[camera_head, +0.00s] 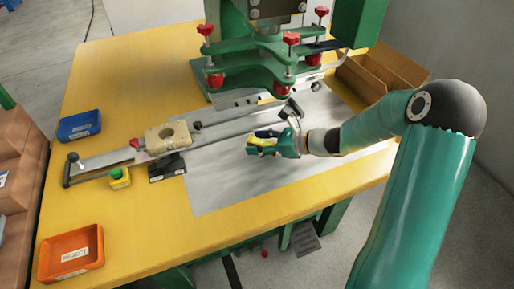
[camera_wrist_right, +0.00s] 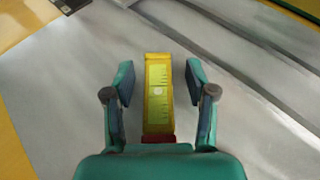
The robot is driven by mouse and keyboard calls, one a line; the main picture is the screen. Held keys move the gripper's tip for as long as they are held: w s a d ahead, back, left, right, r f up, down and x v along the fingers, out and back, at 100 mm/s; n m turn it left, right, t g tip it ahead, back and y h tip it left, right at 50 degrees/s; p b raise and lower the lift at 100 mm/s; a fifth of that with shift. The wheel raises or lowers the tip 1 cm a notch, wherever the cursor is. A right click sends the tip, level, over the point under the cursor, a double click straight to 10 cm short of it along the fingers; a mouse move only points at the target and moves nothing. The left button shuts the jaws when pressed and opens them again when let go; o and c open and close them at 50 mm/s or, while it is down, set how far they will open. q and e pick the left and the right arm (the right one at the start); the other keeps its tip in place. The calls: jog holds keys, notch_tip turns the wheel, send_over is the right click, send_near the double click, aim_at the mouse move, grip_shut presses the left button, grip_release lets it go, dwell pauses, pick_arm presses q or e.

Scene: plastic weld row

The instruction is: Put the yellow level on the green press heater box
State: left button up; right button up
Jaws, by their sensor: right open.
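The yellow level (camera_wrist_right: 158,118) has a pale, ruled top face and a red end. It lies on the grey sheet between the two fingers of my right gripper (camera_wrist_right: 160,80), with gaps on both sides. In the head view the level (camera_head: 262,142) is a small yellow patch, partly hidden by the right gripper (camera_head: 266,139). That gripper is open and low over the sheet. The green press (camera_head: 235,55) stands behind it. A green box (camera_head: 357,20) is at the press's right, cut by the top edge; I cannot tell if it is the heater box. My left gripper is not in view.
The grey sheet (camera_head: 222,183) covers the middle of the yellow table (camera_head: 150,235). Red-knobbed clamps (camera_head: 291,39) stick out from the press. A beige block (camera_head: 168,137) sits on a rail at left. Blue (camera_head: 79,126) and orange (camera_head: 71,255) trays stand at left; cardboard bins (camera_head: 375,72) stand at right.

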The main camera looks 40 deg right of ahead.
jog(key=shift+w+a+r, duration=0.1)
grip_shut()
jog(key=shift+r, duration=0.1)
